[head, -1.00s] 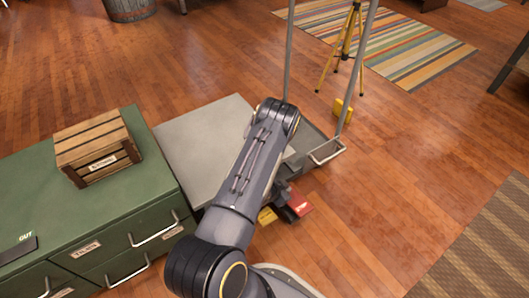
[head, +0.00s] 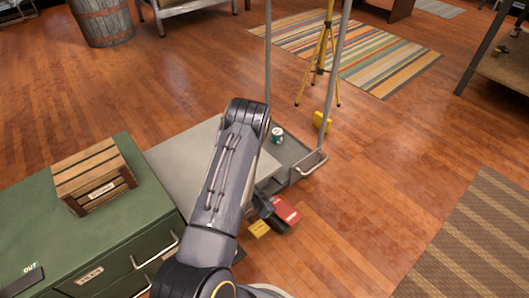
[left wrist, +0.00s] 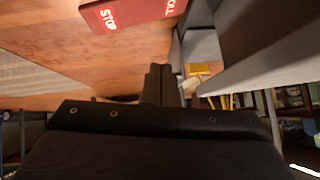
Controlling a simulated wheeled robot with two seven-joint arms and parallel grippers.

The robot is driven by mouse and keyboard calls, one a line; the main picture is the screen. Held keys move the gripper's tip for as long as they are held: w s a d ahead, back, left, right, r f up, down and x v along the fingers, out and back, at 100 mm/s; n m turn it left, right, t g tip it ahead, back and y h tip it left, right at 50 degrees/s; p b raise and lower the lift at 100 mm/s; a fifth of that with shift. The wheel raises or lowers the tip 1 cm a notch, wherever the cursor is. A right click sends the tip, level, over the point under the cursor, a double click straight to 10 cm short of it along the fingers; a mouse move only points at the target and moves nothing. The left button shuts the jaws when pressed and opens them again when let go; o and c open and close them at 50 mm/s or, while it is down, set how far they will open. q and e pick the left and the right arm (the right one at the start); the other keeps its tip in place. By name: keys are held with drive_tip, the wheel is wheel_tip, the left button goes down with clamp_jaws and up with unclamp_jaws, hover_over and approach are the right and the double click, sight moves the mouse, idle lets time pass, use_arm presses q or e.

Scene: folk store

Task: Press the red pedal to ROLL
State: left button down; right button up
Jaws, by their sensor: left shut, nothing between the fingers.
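The red pedal (head: 287,211) sticks out low at the near side of a grey platform cart (head: 180,160). A yellow pedal or tab (head: 259,229) is to its left. My left gripper (head: 273,219) is shut and empty, close beside the red pedal's left edge. Whether they touch cannot be told. In the left wrist view the red pedal (left wrist: 135,12) lies above the shut fingers (left wrist: 158,72), with white "STOP" lettering at one end and a cut-off word at the other. My left forearm hides part of the cart. My right gripper is not in view.
A green cabinet (head: 120,245) with a wooden crate (head: 95,180) stands at the left. A can (head: 277,135) sits on the cart, near its upright metal handle (head: 330,95). A yellow tripod (head: 322,60) stands behind.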

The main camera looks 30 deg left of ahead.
use_arm(q)
wheel_tip(320, 180, up, 21)
drive_tip(key=a+n+y+p, duration=0.1)
drive_tip(key=a+n+p, duration=0.1)
drive_tip(key=p, duration=0.6)
drive_tip(key=shift+w+a+n+g, duration=0.15)
drive_tip(key=shift+w+n+g, duration=0.1)
drive_tip(key=shift+n+g, duration=0.2)
